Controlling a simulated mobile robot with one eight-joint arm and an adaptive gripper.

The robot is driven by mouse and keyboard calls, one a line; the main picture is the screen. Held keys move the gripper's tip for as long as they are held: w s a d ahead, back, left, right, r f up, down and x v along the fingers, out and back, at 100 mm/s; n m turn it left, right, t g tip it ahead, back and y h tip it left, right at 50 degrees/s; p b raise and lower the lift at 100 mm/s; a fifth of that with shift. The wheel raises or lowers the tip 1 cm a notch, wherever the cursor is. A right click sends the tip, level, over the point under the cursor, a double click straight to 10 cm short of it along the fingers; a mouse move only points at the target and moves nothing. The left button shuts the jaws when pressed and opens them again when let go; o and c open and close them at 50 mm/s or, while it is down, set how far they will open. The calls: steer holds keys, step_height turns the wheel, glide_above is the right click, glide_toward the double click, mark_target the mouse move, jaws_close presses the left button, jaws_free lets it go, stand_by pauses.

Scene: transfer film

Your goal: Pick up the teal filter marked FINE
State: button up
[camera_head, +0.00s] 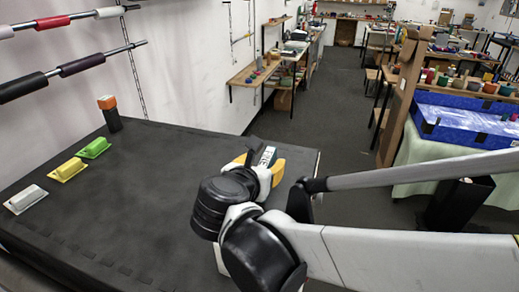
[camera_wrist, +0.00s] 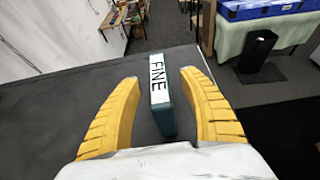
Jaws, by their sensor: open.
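The teal filter (camera_wrist: 166,118) stands on the dark table with a white top label reading FINE. In the wrist view it lies between the two yellow fingers of my gripper (camera_wrist: 160,85), with a gap on each side, nearer the right finger. My gripper is open. In the head view my gripper (camera_head: 262,165) is over the table's right part, and the filter's light label (camera_head: 268,155) shows between its fingers. The rest of the filter is hidden there by my gripper and arm.
A dark cylinder with an orange top (camera_head: 110,112) stands at the back left corner. The table's right edge is close to my gripper.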

mark_target(270, 156)
steer(key=x, duration=0.7)
steer(key=shift+w, duration=0.25)
steer(key=shift+s, duration=0.15)
steer(key=shift+c, duration=0.8)
jaws_close()
